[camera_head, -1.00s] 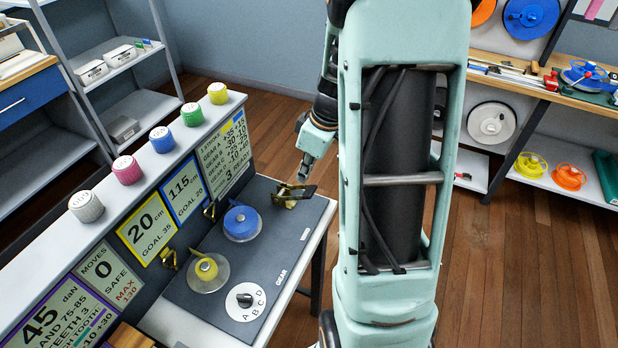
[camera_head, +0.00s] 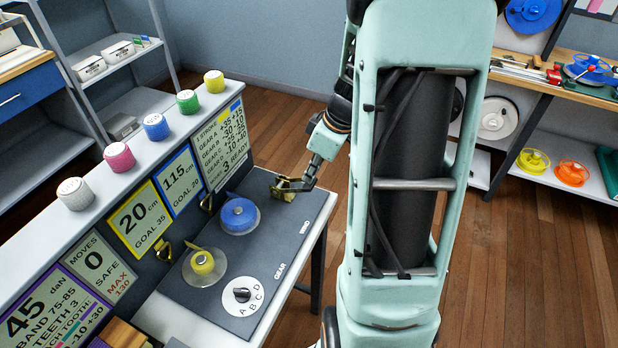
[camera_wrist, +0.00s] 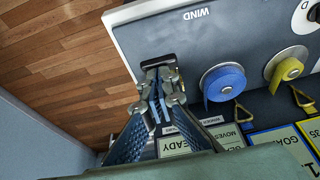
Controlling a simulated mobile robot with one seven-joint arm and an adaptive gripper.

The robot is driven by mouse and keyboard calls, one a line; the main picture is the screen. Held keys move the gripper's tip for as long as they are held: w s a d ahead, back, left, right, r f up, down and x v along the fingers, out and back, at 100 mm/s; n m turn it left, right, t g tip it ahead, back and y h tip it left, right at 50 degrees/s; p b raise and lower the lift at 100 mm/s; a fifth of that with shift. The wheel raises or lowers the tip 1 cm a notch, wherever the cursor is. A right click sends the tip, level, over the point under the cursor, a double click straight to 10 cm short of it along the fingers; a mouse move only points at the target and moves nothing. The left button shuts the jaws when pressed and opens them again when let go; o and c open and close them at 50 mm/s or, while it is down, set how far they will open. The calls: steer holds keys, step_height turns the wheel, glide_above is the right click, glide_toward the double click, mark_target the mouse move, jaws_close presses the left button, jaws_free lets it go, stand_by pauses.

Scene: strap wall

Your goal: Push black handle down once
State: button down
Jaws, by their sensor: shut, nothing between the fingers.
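The black handle sits on a small brass mechanism (camera_head: 284,190) at the far right corner of the dark grey board (camera_head: 262,222). In the head view my gripper (camera_head: 306,185) is down at the handle and covers most of it. In the wrist view the black handle (camera_wrist: 158,62) shows as a dark bar just beyond my closed fingertips (camera_wrist: 160,84). The fingers are shut with nothing held between them. They overlap the mechanism in this view, and I cannot tell whether they touch the handle.
A blue reel (camera_head: 238,215), a yellow reel (camera_head: 203,263) and a white A-B-C-D dial (camera_head: 243,296) sit on the board. Signs (camera_head: 139,217) stand along its left side, reading 0 moves, 20 cm and 115 cm. Open floor (camera_head: 275,125) lies behind the board.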

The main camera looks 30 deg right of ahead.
steer(key=shift+s+d+f+t+y+b, duration=0.2)
steer(key=shift+s+f+t+y+b, duration=0.25)
steer(key=shift+b, duration=1.95)
steer(key=shift+s+d+f+t+y+b, duration=0.1)
steer(key=shift+d+f+t+y+b, duration=0.4)
steer(key=shift+b, duration=1.95)
steer(key=shift+s+a+f+t+h+b, duration=0.2)
steer(key=shift+f+b, duration=0.5)
steer(key=shift+b, duration=1.7)
steer(key=b, duration=0.2)
steer(key=shift+s+d+f+y+b, duration=0.2)
steer(key=shift+f+y+b, duration=0.05)
steer(key=shift+f+b, duration=0.15)
steer(key=shift+s, duration=0.1)
steer(key=shift+f, duration=0.1)
